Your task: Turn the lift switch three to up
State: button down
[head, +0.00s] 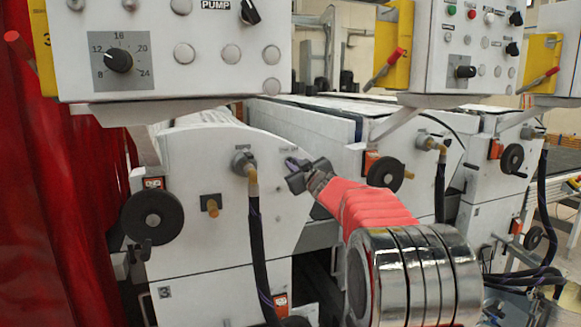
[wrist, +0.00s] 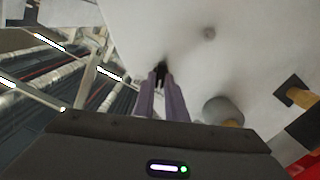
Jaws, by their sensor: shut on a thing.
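The lift switch three (wrist: 160,67) is a small dark knob on the white side panel (head: 200,235) of the machine marked 3. In the wrist view it shows between my two fingertips. My gripper (head: 296,172) reaches this panel from the right, just below a small printed label. Its fingers (wrist: 161,85) are closed around the switch. The fingers hide most of the switch, so I cannot tell which way it points.
A hose fitting (head: 243,162) with a black hose stands left of my gripper. A black handwheel (head: 152,217) and a brass fitting (head: 211,205) are farther left. A control box (head: 165,50) overhangs above. A second machine (head: 330,140) stands close behind.

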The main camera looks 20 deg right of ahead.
jog(key=m, duration=1)
jog(key=shift+d+f+m, duration=0.1)
jog(key=shift+f+m, duration=0.15)
jog(key=shift+m, duration=0.05)
dwell(0.4)
jog(key=c, duration=2)
grip_release()
jog(key=shift+w, duration=0.15)
jog(key=shift+c, duration=0.2)
jog(key=shift+o, duration=1.2)
jog(key=shift+d+r, duration=0.1)
jog(key=shift+s, duration=0.2)
jog(key=s, duration=1.3)
jog(key=shift+s, duration=0.3)
